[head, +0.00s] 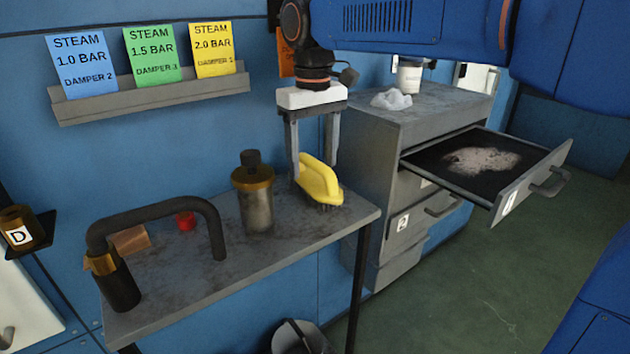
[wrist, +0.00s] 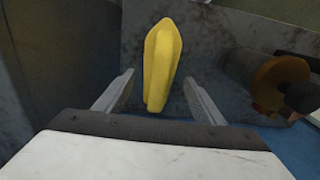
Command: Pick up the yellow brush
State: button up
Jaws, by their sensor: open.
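The yellow brush (head: 318,180) lies on the right end of the grey shelf table (head: 270,258), its dark bristles facing down. My gripper (head: 313,170) is open and points down over the brush, with one finger on each side of it in the head view. In the wrist view the brush (wrist: 162,65) stands lengthwise between the two spread fingers (wrist: 160,95). I cannot tell whether either finger touches it.
A brown-capped metal canister (head: 256,200) stands just left of the brush. A black curved pipe (head: 150,220), a red cap (head: 186,221) and a wooden block (head: 130,239) are further left. An open drawer (head: 485,165) juts from the grey cabinet at right.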

aim_at(315, 182)
jog(key=shift+s+d+f, duration=0.1)
jog(key=shift+f, duration=1.25)
jog(key=shift+s+d+f, duration=0.1)
jog(key=shift+f, duration=1.25)
jog(key=c, duration=1.1)
jog(key=shift+r, duration=0.15)
